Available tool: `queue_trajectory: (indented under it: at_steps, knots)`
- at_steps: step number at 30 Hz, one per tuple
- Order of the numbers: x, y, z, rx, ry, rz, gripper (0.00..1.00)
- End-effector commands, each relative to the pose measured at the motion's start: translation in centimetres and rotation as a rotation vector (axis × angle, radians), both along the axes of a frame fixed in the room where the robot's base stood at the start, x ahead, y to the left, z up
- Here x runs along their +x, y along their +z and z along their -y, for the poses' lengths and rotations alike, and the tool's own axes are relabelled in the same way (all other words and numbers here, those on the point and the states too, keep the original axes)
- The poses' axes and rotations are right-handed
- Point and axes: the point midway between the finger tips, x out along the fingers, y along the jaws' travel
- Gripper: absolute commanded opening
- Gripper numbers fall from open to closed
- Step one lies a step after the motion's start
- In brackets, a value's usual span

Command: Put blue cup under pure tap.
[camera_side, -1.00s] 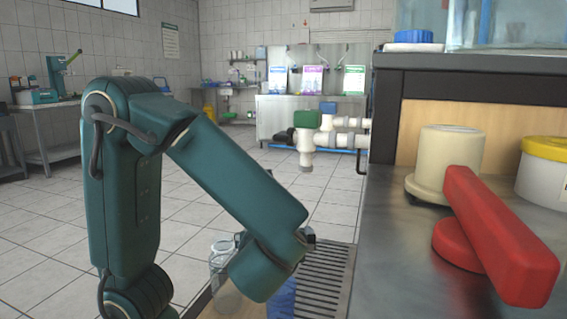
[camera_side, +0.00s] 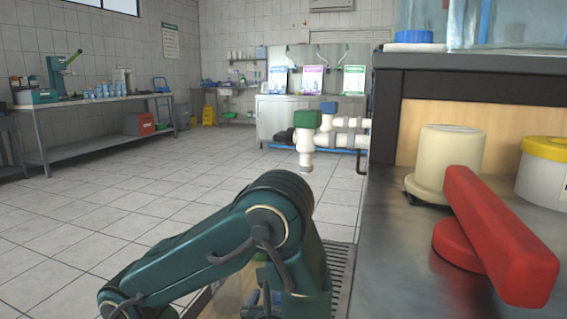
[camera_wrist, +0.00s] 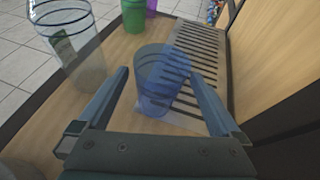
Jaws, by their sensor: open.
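In the wrist view the translucent blue cup (camera_wrist: 163,90) stands upright, partly over the edge of the slotted drip grate. My gripper (camera_wrist: 157,73) is open, with one finger on each side of the cup. I cannot tell whether either finger touches it. In the side view my arm hides most of the cup and the gripper. White pipe taps, one with a green top (camera_side: 307,120) and one with a blue top (camera_side: 328,107), stick out from the rack above the grate. I cannot tell which is the pure tap.
A clear cup (camera_wrist: 80,62) stands left of the blue cup; a green cup (camera_wrist: 134,16) and a purple cup (camera_wrist: 151,6) stand farther back. The slotted grate (camera_wrist: 208,42) looks bare beyond the blue cup. A wooden wall (camera_wrist: 265,60) bounds the right side.

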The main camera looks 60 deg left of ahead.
Motion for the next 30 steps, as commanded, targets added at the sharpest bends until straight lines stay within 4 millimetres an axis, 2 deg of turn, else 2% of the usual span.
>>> queue_trajectory:
  at_steps: [11,22,23,27,30]
  knots:
    - [1.8,-1.5,-3.2,0.001,0.007,-0.002,1.0]
    - [2.2,-1.7,-3.7,-0.001,0.001,-0.001,1.0]
    - [2.2,-1.7,-3.7,-0.001,0.001,-0.001,0.96]
    - [2.1,-1.7,-3.7,-0.001,0.001,-0.001,0.43]
    - [2.1,-1.7,-3.7,-0.001,0.001,-0.001,0.12]
